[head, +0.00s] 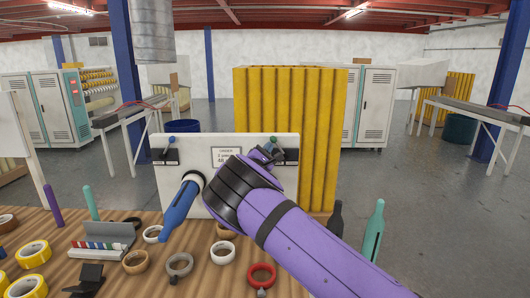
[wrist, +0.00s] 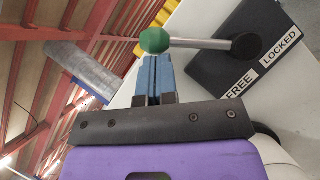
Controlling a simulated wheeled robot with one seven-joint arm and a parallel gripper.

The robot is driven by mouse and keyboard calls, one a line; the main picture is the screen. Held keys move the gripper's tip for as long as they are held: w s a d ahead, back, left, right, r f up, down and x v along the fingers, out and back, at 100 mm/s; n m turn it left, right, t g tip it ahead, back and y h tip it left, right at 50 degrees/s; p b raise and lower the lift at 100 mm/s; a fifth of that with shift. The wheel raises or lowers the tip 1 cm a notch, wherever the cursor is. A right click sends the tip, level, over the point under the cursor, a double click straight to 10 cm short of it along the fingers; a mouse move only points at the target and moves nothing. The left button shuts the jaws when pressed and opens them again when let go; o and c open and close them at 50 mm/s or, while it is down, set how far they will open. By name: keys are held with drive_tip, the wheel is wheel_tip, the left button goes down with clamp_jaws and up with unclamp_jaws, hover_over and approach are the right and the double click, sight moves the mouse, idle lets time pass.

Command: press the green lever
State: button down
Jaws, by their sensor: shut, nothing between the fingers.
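The green lever's round knob (wrist: 155,40) is at the top of the wrist view, on a grey rod that runs right to a pivot on a dark plate (wrist: 275,50) marked FREE and LOCKED. In the head view the green knob (head: 273,141) shows at the upper right of the white panel (head: 222,142), partly behind my gripper. My gripper's blue fingers (wrist: 153,72) are shut and empty. Their tips are right at the knob in the wrist view; I cannot tell whether they touch it. In the head view my wrist hides the fingers and part of the panel.
A second lever with a blue knob (head: 171,140) is at the panel's upper left. Tape rolls, including a red one (head: 261,275), bottles and a grey holder crowd the wooden table (head: 205,277). A yellow ribbed stack (head: 322,140) stands behind.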

drive_tip(key=shift+d+r+m+g, duration=0.2)
drive_tip(key=shift+r+m+g, duration=0.25)
drive_tip(key=shift+m, duration=0.35)
drive_tip(key=shift+d+r+m+g+h, duration=0.35)
drive_tip(key=shift+m+g, duration=0.1)
drive_tip(key=shift+m, duration=0.25)
drive_tip(key=shift+d+r+m+g+h, duration=0.3)
drive_tip(key=shift+m+g, duration=0.1)
drive_tip(key=shift+m, duration=0.3)
drive_tip(key=d+m+g, duration=0.1)
drive_tip(key=d+r+m+g, duration=0.1)
drive_tip(key=m, duration=0.1)
drive_tip(key=d+m, duration=0.1)
drive_tip(key=shift+r+m+g+y, duration=0.3)
drive_tip(key=shift+g+y, duration=0.05)
drive_tip(key=shift+g, duration=0.05)
drive_tip(key=d+m, duration=0.1)
drive_tip(key=d+m+g+y, duration=0.1)
drive_tip(key=m, duration=0.1)
drive_tip(key=shift+s+d+r+g+y, duration=0.1)
drive_tip(key=shift+d+r+g+y, duration=0.05)
drive_tip(key=shift+d+g+y, duration=0.2)
drive_tip(key=shift+d+m+g+y, duration=0.25)
drive_tip(key=shift+d+m+y, duration=0.3)
drive_tip(key=shift+d+m, duration=0.3)
drive_tip(key=shift+f, duration=0.2)
